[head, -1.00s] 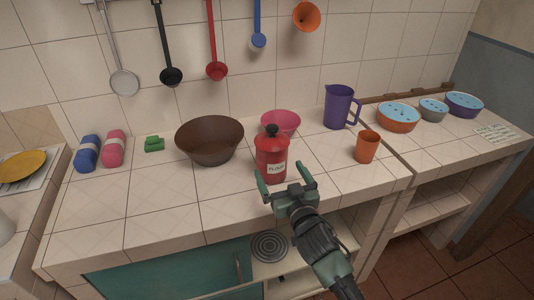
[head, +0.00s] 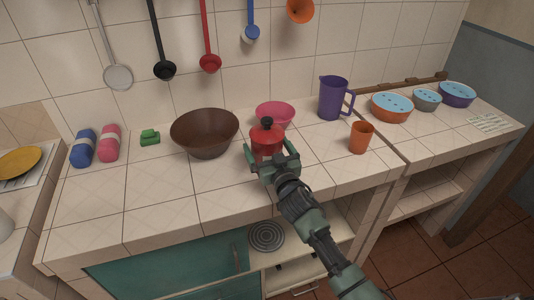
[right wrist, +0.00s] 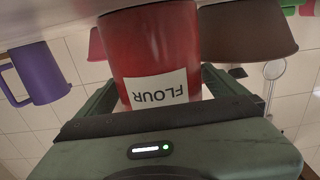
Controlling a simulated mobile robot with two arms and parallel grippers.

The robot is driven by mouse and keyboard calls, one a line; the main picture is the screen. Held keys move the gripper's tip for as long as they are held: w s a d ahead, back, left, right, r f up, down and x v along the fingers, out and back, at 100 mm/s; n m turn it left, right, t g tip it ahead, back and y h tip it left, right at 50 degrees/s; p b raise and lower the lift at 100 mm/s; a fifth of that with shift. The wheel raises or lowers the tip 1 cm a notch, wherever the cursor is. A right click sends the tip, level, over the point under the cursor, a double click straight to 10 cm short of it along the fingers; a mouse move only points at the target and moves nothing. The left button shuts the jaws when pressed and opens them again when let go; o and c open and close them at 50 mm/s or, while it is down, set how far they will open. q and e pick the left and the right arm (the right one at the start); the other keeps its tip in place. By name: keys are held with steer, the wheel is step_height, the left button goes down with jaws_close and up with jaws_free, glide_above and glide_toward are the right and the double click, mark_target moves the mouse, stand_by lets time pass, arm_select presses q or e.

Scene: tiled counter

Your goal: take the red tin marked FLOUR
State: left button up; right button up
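The red tin (head: 266,136) with a dark-knobbed lid stands upright on the tiled counter. Its white FLOUR label shows upside down in the right wrist view, where the tin (right wrist: 150,45) fills the middle. My right gripper (head: 271,152) is at the tin's front, with one open finger on each side of it. In the right wrist view the fingers (right wrist: 160,88) flank the tin, and I see no clear grip on it. The gripper hides the tin's lower part in the head view. My left gripper is not in view.
A pink bowl (head: 276,113) stands close behind the tin and a brown bowl (head: 205,134) to its left. An orange cup (head: 361,138) and a purple jug (head: 333,98) stand to the right. The front left of the counter is clear.

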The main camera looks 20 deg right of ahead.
steer(key=c, duration=1.5)
steer(key=shift+r, duration=0.1)
steer(key=shift+c, duration=1.2)
steer(key=shift+r, duration=0.1)
